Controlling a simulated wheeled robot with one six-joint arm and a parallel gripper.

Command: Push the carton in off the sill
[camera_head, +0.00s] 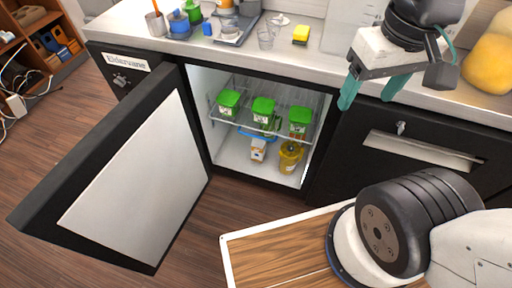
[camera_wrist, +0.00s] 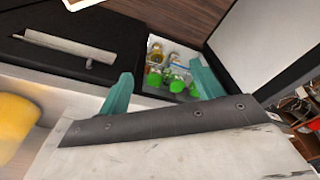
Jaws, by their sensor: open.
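A small white and orange carton (camera_head: 258,153) stands low in the open fridge, below the wire shelf, left of a yellow jar (camera_head: 290,158). I cannot tell how close it is to the fridge sill. My gripper (camera_head: 372,92) is open and empty, above the counter's front edge, up and to the right of the fridge opening, well apart from the carton. In the wrist view its teal fingers (camera_wrist: 160,78) are spread, with the fridge's contents seen beyond them. The carton is too small to make out surely there.
The fridge door (camera_head: 140,165) stands wide open to the left. Green-lidded tubs (camera_head: 264,108) sit on the wire shelf (camera_head: 245,122). A black drawer front (camera_head: 420,150) is right of the opening. The counter (camera_head: 290,50) holds cups, a yellow sponge (camera_head: 301,35) and a tray.

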